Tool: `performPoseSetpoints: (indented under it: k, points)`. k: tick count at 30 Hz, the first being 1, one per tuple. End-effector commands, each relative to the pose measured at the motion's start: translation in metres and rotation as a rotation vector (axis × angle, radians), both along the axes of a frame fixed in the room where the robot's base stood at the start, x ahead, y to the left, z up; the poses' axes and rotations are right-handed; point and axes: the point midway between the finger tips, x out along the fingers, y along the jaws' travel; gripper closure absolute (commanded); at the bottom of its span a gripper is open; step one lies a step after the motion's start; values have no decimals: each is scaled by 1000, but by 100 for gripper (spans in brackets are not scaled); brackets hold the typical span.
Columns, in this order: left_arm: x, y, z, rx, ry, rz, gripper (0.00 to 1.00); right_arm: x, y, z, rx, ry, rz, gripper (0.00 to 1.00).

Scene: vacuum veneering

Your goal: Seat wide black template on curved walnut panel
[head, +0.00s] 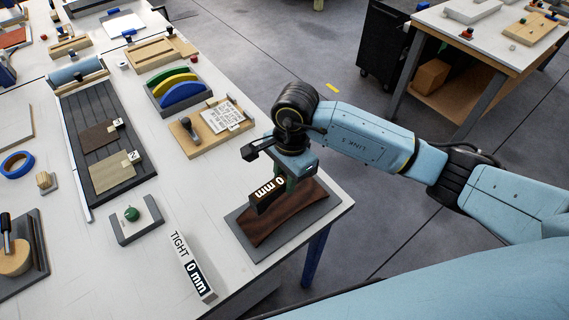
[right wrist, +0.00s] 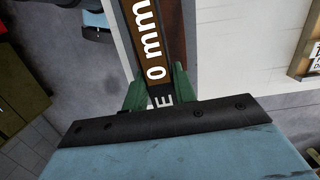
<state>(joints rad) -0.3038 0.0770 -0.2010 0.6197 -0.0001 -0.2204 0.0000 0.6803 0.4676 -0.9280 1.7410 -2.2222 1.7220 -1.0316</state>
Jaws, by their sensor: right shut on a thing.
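The curved walnut panel (head: 290,219), dark reddish brown, lies on a grey base board (head: 256,248) at the table's right corner. My right gripper (head: 284,187) is above the panel's far-left part. Its green fingers are shut on the wide black template (head: 267,196), a dark block with a white "0 mm" mark. In the right wrist view the template (right wrist: 152,45) sits between the fingers (right wrist: 160,88), with "E 0 mm" readable. I cannot tell whether its underside touches the panel. My left gripper is out of view.
A second template marked "TIGHT 0 mm" (head: 195,268) rests near the table's front edge. A grey U-shaped holder with a green ball (head: 131,214) stands left. A wooden tray with a printed sheet (head: 211,125) and a rack of coloured arcs (head: 180,92) stand behind.

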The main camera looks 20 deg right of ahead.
Motion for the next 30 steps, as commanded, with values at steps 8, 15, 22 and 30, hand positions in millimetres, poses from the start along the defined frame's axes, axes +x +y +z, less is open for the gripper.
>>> performPoseSetpoints:
  k: [8, 15, 22, 30]
  points:
    - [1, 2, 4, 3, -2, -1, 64, -2, 3, -1, 3, 4, -60, 99]
    - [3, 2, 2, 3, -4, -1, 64, -1, 3, -1, 2, 3, -57, 99]
    - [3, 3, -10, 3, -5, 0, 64, -2, 3, -10, 2, 5, -58, 99]
    - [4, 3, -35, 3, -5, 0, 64, -2, 3, -36, 3, 4, -57, 99]
